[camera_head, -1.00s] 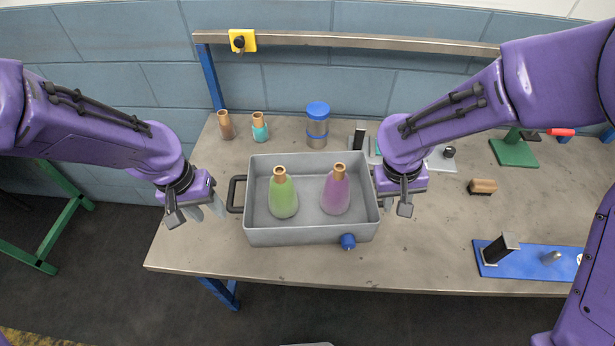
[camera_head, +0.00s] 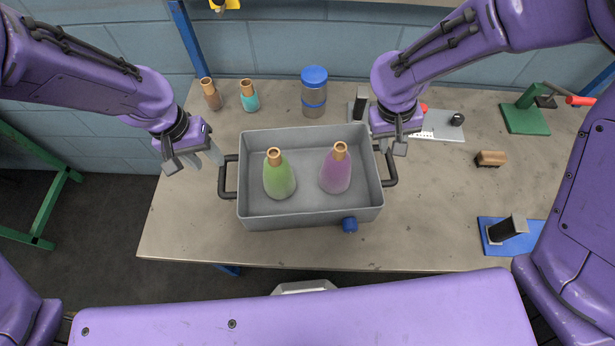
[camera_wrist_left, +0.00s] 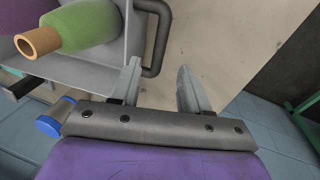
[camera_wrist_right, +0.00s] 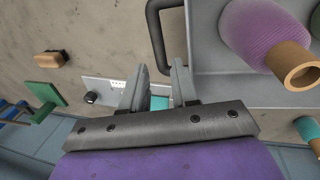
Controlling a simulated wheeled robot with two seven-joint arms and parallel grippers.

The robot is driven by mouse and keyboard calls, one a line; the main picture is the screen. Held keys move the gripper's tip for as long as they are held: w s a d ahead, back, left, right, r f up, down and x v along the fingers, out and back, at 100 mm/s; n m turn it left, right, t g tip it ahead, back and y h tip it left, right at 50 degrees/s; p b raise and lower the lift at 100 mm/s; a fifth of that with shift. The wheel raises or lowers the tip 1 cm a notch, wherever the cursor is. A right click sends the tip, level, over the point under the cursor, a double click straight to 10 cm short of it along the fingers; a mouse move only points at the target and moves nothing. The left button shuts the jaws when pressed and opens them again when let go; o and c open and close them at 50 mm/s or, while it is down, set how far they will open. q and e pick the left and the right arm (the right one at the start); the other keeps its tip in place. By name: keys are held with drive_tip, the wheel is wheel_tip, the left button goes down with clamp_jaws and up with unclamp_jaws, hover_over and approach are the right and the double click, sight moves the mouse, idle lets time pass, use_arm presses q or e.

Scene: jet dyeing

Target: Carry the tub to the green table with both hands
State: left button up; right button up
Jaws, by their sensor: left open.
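A green frame (camera_head: 42,205) is at the far left, its top out of view. A brown block (camera_head: 491,158), a green stand (camera_head: 525,118) and a blue plate (camera_head: 495,245) are at the right.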

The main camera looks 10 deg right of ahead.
sight(221, 173)
use_arm(q)
drive_tip(key=f, duration=0.2)
drive_tip(key=d+f, duration=0.1)
drive_tip(key=f, duration=0.4)
drive_tip(key=shift+d+f, duration=0.1)
drive_tip(key=shift+d, duration=0.15)
use_arm(e)
drive_tip(key=f, duration=0.2)
drive_tip(key=d+f, duration=0.1)
drive_tip(key=f, duration=0.4)
drive_tip(key=shift+d+f, duration=0.1)
drive_tip(key=shift+d, duration=0.2)
use_arm(q)
drive_tip(key=shift+w+d+f, duration=0.1)
drive_tip(key=shift+f, duration=0.4)
use_arm(e)
drive_tip(key=shift+f, duration=0.5)
use_arm(q)
drive_tip(key=shift+r, duration=0.1)
drive_tip(key=shift+c, duration=0.4)
use_arm(e)
drive_tip(key=shift+c, duration=0.3)
use_arm(q)
drive_tip(key=c, duration=0.5)
use_arm(e)
clamp_jaws()
use_arm(q)
clamp_jaws()
use_arm(e)
drive_tip(key=shift+r, duration=0.1)
